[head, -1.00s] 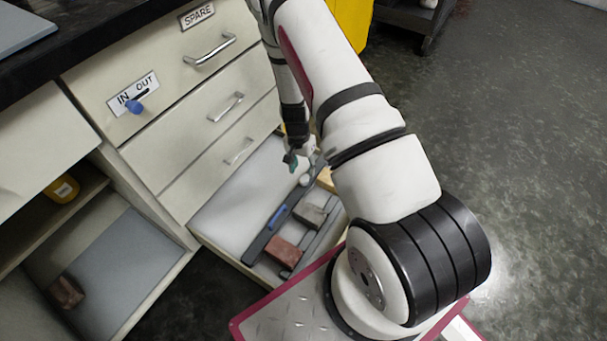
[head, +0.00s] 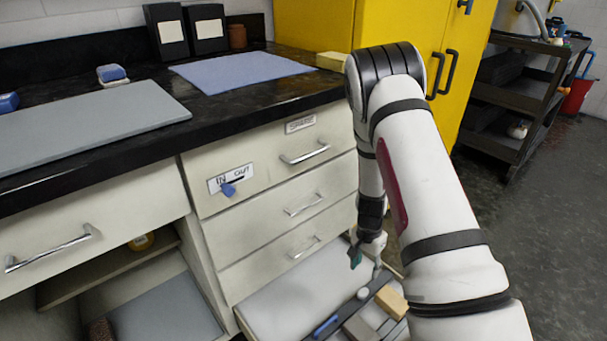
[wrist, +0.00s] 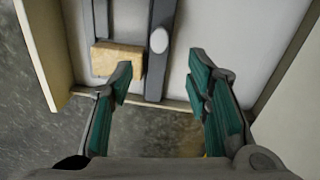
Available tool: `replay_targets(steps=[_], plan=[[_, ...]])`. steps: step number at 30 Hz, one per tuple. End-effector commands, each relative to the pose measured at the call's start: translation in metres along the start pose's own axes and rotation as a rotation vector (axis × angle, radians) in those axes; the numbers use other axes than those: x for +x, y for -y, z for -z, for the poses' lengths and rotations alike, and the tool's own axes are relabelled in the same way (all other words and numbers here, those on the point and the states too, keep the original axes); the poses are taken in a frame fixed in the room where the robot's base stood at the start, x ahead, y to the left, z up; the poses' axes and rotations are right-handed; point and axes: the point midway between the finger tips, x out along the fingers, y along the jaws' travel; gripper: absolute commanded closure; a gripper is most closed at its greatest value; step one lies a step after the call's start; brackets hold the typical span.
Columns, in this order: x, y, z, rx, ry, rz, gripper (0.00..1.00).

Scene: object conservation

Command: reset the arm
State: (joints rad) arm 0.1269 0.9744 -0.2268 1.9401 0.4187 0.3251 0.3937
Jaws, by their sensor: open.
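My gripper (head: 366,253) hangs low on my arm, over the open bottom drawer (head: 285,305) in the head view. In the wrist view my gripper (wrist: 160,95) is open, with its two green-lined fingers spread apart and nothing between them. Below it lie the drawer's white floor (wrist: 215,30), a dark divider bar (wrist: 157,75) with a round white knob (wrist: 159,40), and a tan block (wrist: 118,58) left of the bar. The left finger overlaps the block in the picture; I cannot tell whether they touch.
The drawer's end wall (wrist: 178,105) and side wall (wrist: 290,75) are close to the fingers in the wrist view. The dark counter (head: 240,105) holds a grey board (head: 90,125) and a blue mat (head: 243,71). A yellow cabinet (head: 405,50) stands behind my arm. Open floor (head: 545,230) lies to the right.

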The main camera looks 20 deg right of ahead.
Motion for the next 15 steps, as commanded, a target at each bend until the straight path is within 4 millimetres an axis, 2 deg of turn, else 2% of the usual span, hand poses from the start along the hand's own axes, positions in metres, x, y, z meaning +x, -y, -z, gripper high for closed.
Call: replay_targets(steps=[4, 7, 12, 15], plan=[[-0.01, 0.004, -0.002, -0.01, 0.002, 0.01, 0.56], [-0.036, 0.01, -0.009, -0.039, 0.014, 0.031, 0.56], [-0.11, 0.021, -0.034, -0.135, 0.045, 0.086, 0.56], [-0.153, 0.02, -0.053, -0.201, 0.063, 0.113, 0.56]])
